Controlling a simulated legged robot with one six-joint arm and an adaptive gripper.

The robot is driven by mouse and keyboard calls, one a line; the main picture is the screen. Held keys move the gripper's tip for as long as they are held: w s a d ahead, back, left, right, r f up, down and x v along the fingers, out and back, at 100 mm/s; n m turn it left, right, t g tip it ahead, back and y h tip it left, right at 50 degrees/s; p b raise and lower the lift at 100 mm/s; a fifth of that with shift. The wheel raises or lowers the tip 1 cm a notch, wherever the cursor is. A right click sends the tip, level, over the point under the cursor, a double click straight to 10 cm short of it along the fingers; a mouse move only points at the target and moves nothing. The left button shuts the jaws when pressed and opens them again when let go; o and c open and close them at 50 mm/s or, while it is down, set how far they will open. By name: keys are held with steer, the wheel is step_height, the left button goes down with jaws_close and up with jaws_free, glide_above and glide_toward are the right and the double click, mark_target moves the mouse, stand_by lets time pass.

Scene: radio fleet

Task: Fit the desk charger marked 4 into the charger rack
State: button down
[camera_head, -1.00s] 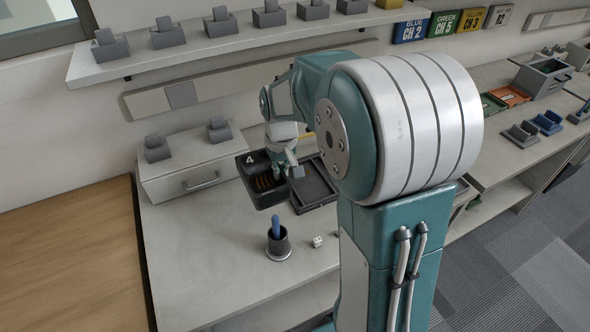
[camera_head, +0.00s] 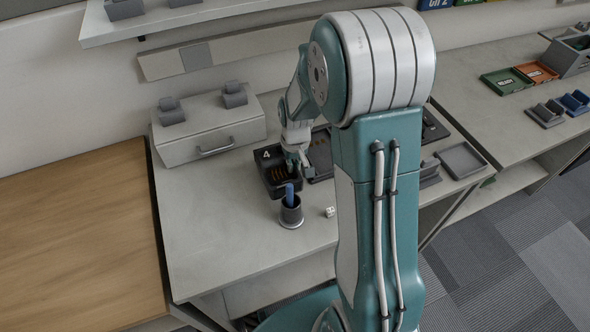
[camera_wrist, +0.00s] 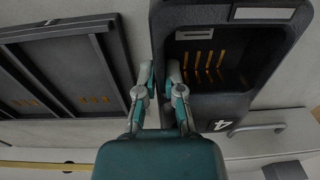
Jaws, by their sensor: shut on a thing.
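The black desk charger marked 4 (camera_head: 266,155) is left of my arm in the head view, in front of the drawer box. In the wrist view the charger (camera_wrist: 215,105) fills the upper right, with gold contacts in its open pocket. My gripper (camera_wrist: 161,78) is shut on its side wall, one finger inside the pocket and one outside. The charger rack (camera_wrist: 62,62), dark with a raised rim and gold contacts, lies beside it at left in the wrist view. In the head view the rack (camera_head: 319,150) is partly hidden by my arm. I cannot tell whether the charger touches the bench.
A cup with a blue item (camera_head: 291,214) and a white die (camera_head: 330,212) stand close in front of the charger. The drawer box (camera_head: 208,132) with two small devices is behind left. A shallow tray (camera_head: 461,160) lies right of my arm. The bench front left is clear.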

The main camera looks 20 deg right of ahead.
mark_target(294, 173)
steer(key=shift+f, duration=1.5)
steer(key=shift+f, duration=0.1)
steer(key=c, duration=0.8)
jaws_free()
steer(key=shift+o, duration=0.2)
